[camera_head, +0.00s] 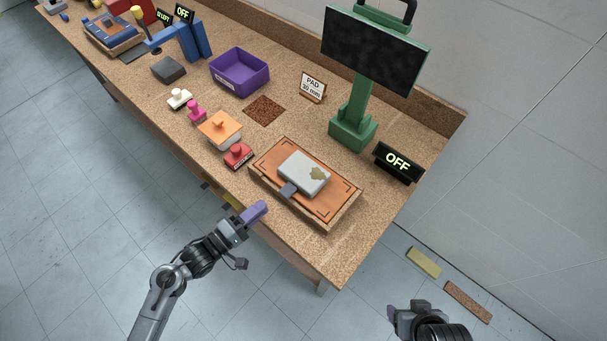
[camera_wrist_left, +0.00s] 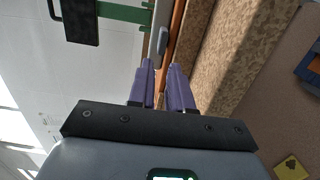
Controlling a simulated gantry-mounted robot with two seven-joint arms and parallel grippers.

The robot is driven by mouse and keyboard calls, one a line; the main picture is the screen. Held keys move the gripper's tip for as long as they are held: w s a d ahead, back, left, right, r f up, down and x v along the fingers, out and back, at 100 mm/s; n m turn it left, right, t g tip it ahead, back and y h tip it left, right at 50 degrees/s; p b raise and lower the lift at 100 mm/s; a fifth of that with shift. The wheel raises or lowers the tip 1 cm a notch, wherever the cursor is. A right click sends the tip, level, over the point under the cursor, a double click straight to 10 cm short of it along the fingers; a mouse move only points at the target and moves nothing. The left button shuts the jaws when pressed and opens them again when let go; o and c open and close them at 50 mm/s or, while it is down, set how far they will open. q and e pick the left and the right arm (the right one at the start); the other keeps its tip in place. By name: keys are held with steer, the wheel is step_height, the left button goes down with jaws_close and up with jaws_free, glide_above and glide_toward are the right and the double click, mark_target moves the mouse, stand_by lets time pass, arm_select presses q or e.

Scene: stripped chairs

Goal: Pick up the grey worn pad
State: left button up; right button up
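The grey worn pad (camera_head: 305,171) is a pale grey block with a yellowish patch on top. It lies on the orange-topped board (camera_head: 333,213) near the table's front right, with a darker grey tab (camera_head: 288,189) at its front left. My left gripper (camera_head: 258,210) is beside the table's front edge, apart from the pad. In the left wrist view its two purple fingers (camera_wrist_left: 162,88) stand apart with nothing held between them; a grey piece (camera_wrist_left: 163,40) shows beyond them. My right gripper (camera_head: 393,313) is at the bottom right, mostly cut off, its opening unclear.
A red stamp (camera_head: 238,155) and an orange-topped block (camera_head: 220,129) stand left of the board. Behind are a green monitor stand (camera_head: 352,130), a black OFF sign (camera_head: 398,162) and a pad sign (camera_head: 312,88). A purple bin (camera_head: 240,74) stands further left.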

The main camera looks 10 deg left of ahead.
mark_target(279, 193)
arm_select(q)
steer(key=shift+b+x, duration=0.55)
steer(key=shift+x, duration=2.7)
steer(key=shift+f, duration=0.15)
steer(key=shift+c, duration=0.4)
jaws_close()
